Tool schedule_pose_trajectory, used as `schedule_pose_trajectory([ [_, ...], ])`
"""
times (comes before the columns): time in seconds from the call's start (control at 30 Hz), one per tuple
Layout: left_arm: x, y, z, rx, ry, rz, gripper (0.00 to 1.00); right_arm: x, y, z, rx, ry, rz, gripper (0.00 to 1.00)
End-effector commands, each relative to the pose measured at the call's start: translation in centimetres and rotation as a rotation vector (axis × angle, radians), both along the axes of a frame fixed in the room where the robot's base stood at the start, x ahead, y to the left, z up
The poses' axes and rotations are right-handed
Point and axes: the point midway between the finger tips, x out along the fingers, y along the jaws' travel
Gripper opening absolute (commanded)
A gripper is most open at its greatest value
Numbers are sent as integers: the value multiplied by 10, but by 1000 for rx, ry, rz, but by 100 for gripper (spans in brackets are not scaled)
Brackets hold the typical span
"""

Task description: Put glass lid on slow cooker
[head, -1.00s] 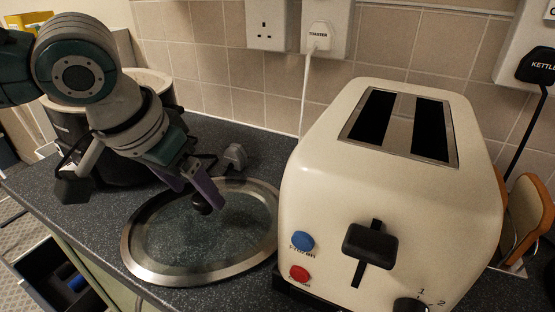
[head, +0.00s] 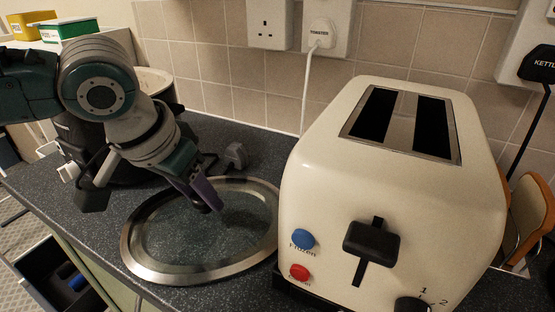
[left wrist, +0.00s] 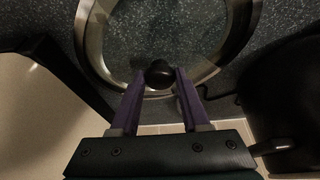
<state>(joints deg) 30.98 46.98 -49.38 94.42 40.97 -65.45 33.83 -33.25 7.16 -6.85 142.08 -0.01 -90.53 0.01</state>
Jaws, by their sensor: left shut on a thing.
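The oval glass lid with a metal rim (head: 135,255) lies flat on the dark worktop, left of the toaster. My left gripper (head: 207,201) reaches down over it from the upper left. Its purple fingers are shut on the lid's black knob, which sits between the fingertips in the left wrist view (left wrist: 159,74). The lid's rim also shows there (left wrist: 92,35). The black slow cooker (head: 80,135) stands behind the lid to the left, largely hidden by my left arm. Its pale inside shows past the arm. My right gripper is not in view.
A cream toaster (head: 330,190) stands close against the lid's right side. A grey plug (head: 236,156) lies behind the lid. The tiled wall (head: 240,75) carries sockets and a white cable. An open drawer (head: 60,275) is below the worktop's left edge.

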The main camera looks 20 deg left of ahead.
Motion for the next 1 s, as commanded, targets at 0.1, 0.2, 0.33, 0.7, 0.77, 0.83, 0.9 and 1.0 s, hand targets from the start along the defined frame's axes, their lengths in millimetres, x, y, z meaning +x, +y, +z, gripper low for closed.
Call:
schedule_pose_trajectory([
  [0.1, 0, 0, 0, 0, 0, 0, 4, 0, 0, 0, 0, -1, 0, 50],
  [0.2, 0, 0, 0, 0, 0, 0, 0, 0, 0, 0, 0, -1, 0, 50],
  [0.33, 0, 0, 0, 0, 0, 0, 0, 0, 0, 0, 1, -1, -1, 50],
  [0.7, 0, 0, 0, 0, 0, 0, 0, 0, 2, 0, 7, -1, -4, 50],
  [0.77, 0, 0, 0, 0, 0, 0, 0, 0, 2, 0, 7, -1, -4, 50],
  [0.83, 0, 0, 0, 0, 0, 0, 0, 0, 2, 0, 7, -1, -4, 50],
  [0.9, 0, 0, 0, 0, 0, 0, 0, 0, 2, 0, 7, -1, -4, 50],
  [1.0, 0, 0, 0, 0, 0, 0, 0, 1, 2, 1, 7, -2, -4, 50],
])
